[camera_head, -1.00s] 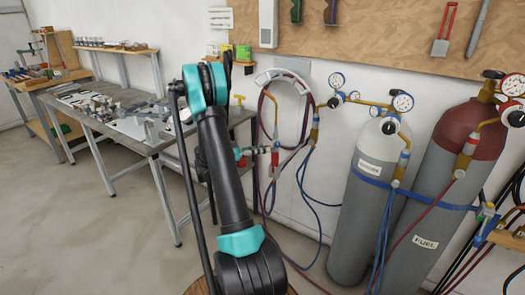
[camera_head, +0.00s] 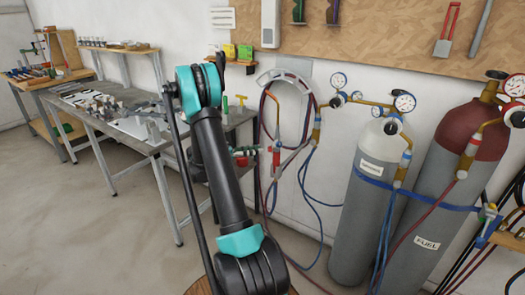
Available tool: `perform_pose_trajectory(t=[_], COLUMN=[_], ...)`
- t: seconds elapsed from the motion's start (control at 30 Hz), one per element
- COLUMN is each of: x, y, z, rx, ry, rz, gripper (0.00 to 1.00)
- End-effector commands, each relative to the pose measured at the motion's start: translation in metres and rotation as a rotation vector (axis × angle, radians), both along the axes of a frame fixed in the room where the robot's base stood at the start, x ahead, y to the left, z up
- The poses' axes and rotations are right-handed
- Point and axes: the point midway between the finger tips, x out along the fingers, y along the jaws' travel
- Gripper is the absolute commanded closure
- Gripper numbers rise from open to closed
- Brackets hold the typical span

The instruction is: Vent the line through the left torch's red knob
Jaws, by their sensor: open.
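A fitting with red and green parts (camera_head: 245,154) shows at the right end of the bench, just right of my arm. It may be a torch with its knobs, but it is too small to tell. A copper-tubed piece with a red part (camera_head: 277,157) hangs on the wall to its right, below the hose hanger. I cannot tell for sure which is the left torch or where its red knob is. My dark arm with teal joints rises through the middle and covers part of the bench end. My gripper is not visible, so its distance from the knob cannot be seen.
A grey cylinder (camera_head: 368,215) and a maroon-topped fuel cylinder (camera_head: 431,215) with gauges stand at the right. Blue and red hoses loop from the hanger (camera_head: 285,78) towards the floor. The metal bench (camera_head: 140,146) holds jig parts. The floor at left is clear.

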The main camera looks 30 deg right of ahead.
Motion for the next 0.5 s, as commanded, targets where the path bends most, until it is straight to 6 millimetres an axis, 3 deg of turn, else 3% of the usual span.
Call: perform_pose_trajectory(t=[0.23, 0.5], x=[0.02, 0.029], y=[0.048, 0.073], z=[0.0, 0.0], rx=[0.0, 0.0], ry=[0.0, 0.0], rz=[0.003, 0.0], gripper=[0.57, 0.57])
